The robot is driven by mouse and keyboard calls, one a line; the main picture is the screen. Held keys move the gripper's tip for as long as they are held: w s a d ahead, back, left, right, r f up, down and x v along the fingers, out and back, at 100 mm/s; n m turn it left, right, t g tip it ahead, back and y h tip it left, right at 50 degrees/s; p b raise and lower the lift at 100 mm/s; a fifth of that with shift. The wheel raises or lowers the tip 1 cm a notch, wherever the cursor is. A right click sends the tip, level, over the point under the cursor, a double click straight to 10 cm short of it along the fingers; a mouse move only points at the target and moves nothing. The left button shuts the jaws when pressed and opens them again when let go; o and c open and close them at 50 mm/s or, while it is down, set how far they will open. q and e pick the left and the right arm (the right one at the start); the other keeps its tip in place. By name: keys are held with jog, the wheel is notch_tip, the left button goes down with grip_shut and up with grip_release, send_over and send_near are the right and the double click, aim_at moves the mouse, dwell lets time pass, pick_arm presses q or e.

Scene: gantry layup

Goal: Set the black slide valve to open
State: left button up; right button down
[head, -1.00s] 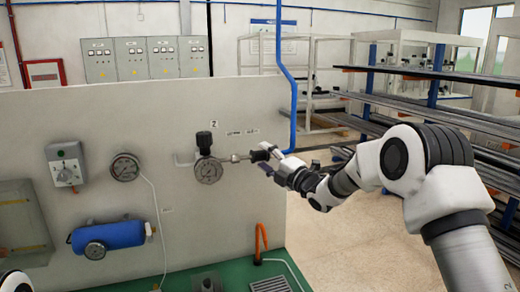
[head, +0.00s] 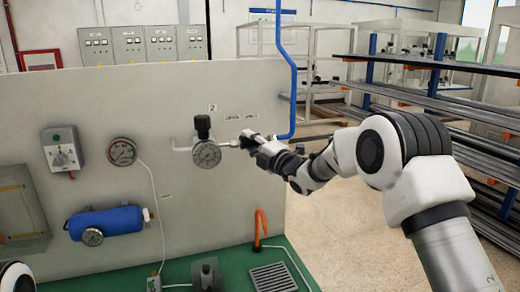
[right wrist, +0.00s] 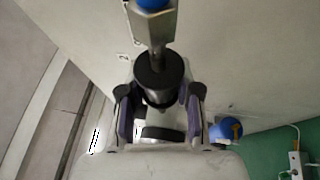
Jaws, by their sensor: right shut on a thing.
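The black slide valve (right wrist: 160,76) is a dark sleeve on a bright metal fitting in the right wrist view. The fitting leads towards a blue pipe end at the top of that view. In the head view the valve is on the short line right of the round gauge, largely covered by my right gripper (head: 250,140). In the right wrist view my right gripper (right wrist: 160,112) has a finger on each side of the sleeve and is shut on it. A second dark band shows between the fingers. My left gripper is out of view.
The gauge (head: 207,154) with a black knob is close left of my right gripper. The blue pipe (head: 291,90) runs down just right of it. A blue tank (head: 106,222) is on the panel (head: 200,230) at left. Racks (head: 440,115) stand at right.

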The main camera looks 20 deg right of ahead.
jog(key=shift+a+r, duration=0.1)
jog(key=shift+a, duration=0.1)
jog(key=shift+d, duration=0.1)
jog(key=c, duration=0.8)
grip_release()
jog(key=shift+w+a, duration=0.2)
jog(key=shift+a, duration=0.25)
jog(key=shift+s+d, duration=0.1)
jog(key=shift+d, duration=0.05)
jog(key=v, duration=1.1)
jog(key=shift+s+f, duration=0.2)
jog(key=shift+s, duration=0.15)
